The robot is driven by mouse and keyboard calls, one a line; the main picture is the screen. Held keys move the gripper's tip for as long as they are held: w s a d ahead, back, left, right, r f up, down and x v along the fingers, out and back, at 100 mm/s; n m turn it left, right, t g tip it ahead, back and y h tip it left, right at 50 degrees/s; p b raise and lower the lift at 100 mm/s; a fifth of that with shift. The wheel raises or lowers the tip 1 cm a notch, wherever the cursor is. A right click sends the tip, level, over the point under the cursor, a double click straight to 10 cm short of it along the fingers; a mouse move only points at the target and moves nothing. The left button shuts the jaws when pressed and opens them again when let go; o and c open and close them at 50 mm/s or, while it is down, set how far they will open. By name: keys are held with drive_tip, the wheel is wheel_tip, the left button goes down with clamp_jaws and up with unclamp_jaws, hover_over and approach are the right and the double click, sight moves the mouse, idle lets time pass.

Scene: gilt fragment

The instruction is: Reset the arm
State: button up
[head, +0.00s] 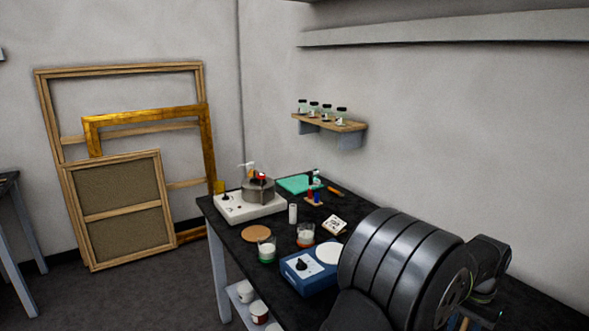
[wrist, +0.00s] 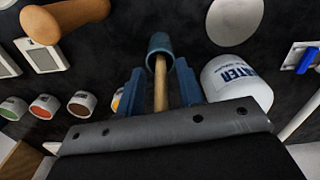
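My gripper (wrist: 159,84) shows in the wrist view with its two blue fingers apart. A wooden stick (wrist: 160,85) stands between the fingers in line with a small blue cup (wrist: 160,45). There are gaps between the stick and both fingers, and I see no contact. In the head view my dark arm fills the lower right, and its gripper is not clearly visible there.
The dark bench (head: 285,228) holds a hotplate (head: 250,206), beakers (head: 267,250) and a blue device (head: 308,273). In the wrist view, a white lettered tub (wrist: 236,80) is close right of the fingers; small paint jars (wrist: 82,103) are left. A wall shelf (head: 335,123) holds bottles.

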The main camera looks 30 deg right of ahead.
drive_tip(key=shift+r, duration=1.9)
